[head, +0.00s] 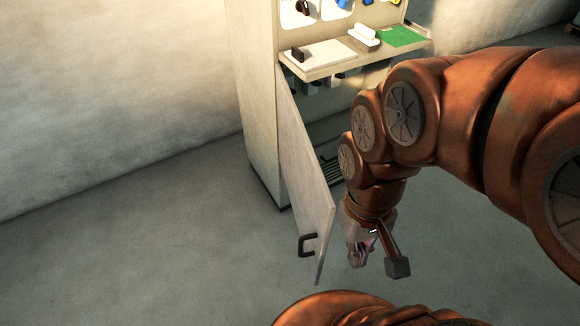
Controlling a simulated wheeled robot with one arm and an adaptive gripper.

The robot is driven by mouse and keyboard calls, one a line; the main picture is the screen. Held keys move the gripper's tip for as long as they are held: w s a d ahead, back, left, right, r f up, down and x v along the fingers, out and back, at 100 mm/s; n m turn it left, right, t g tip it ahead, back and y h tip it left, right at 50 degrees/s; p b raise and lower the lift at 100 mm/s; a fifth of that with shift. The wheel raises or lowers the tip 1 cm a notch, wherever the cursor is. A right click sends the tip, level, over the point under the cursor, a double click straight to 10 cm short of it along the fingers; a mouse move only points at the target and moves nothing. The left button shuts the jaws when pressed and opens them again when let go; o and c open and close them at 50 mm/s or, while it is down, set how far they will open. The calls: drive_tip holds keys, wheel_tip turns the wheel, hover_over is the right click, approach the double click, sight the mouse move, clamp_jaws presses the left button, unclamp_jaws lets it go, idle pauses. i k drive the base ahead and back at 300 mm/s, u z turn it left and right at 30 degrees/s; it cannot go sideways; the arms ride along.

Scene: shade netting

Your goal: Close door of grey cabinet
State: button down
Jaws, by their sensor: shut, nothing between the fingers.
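The grey cabinet (256,110) stands against the wall at the upper middle of the head view. Its door (305,185) is swung open towards me, hinged at the cabinet's left front edge. A dark handle (307,245) sits low on the door's outer face, near its free edge. My gripper (360,258) hangs to the right of the door's free end, on the inner side. It is shut and empty, pointing down, with a visible gap to the door. The cabinet's lower interior is partly hidden by the door and my arm.
A shelf (325,70) above the door opening holds a white board (320,53), a white object (364,34) and a green sheet (402,37). Dark racks (328,168) show inside the cabinet. The floor left of the door is clear.

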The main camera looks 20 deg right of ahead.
sight(313, 202)
drive_tip(key=k, duration=0.5)
drive_tip(key=u, duration=1.85)
drive_tip(key=i, duration=0.75)
drive_tip(key=z, duration=0.35)
